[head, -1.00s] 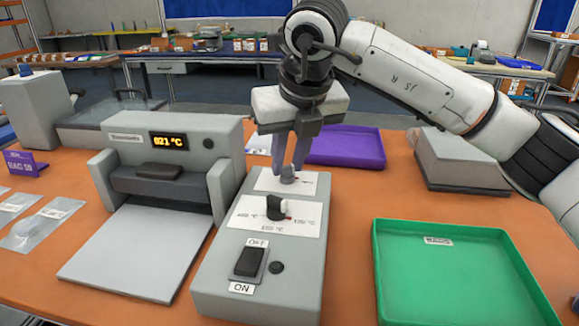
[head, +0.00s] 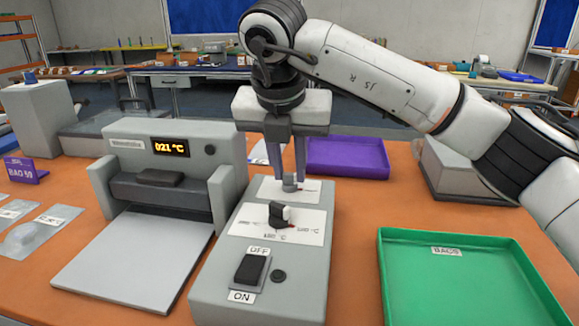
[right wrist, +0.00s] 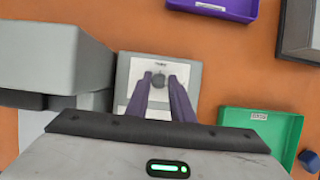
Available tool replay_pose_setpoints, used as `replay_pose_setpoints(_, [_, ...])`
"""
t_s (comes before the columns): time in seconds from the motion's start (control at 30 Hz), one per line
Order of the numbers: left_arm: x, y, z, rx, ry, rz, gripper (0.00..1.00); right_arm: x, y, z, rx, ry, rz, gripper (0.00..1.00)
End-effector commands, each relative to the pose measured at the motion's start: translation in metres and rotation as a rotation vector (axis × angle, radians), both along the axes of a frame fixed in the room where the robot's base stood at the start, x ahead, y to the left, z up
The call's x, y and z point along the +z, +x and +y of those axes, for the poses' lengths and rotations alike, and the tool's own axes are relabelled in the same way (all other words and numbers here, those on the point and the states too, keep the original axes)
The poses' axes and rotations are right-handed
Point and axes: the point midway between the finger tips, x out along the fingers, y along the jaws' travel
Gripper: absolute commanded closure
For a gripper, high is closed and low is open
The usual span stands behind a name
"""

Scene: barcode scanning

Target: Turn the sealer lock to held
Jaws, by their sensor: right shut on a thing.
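The sealer's grey control box (head: 222,290) stands in the middle of the orange table. Its far knob, the small grey lock knob (head: 290,181), sits on a white label plate and shows in the right wrist view (right wrist: 158,80). My right gripper (head: 288,178) points down from above, shut on this knob; the fingers hide part of it and the lettering is too small to read. Nearer me on the box are a black temperature dial (head: 277,213) and a black rocker switch (head: 250,268) between OFF and ON labels. My left gripper is not in view.
The sealer (head: 215,170) with a 021 °C display stands left of the box. A green tray (head: 440,238) lies at right and a purple tray (head: 350,172) behind. A grey device (head: 450,165) stands under my right arm. Clear bags lie at far left.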

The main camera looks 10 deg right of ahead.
Motion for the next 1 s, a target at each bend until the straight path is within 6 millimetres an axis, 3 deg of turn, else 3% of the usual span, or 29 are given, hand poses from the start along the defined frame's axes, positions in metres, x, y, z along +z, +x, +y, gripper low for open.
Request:
replay_pose_setpoints(0.33, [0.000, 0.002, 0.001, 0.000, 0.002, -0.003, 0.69, 0.000, 0.000, 0.000, -0.006, 0.001, -0.001, 1.00])
replay_pose_setpoints(0.37, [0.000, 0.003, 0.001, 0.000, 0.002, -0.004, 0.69, 0.000, 0.000, 0.000, -0.006, 0.001, -0.001, 0.76])
replay_pose_setpoints(0.47, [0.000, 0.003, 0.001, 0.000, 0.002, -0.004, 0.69, 0.000, 0.000, 0.000, -0.005, 0.002, -0.001, 0.60])
replay_pose_setpoints(0.77, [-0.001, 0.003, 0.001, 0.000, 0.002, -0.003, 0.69, 0.001, 0.000, 0.000, -0.003, 0.001, 0.000, 0.60])
replay_pose_setpoints(1.0, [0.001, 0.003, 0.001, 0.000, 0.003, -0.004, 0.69, 0.032, -0.011, 0.006, -0.002, 0.002, -0.005, 0.60])
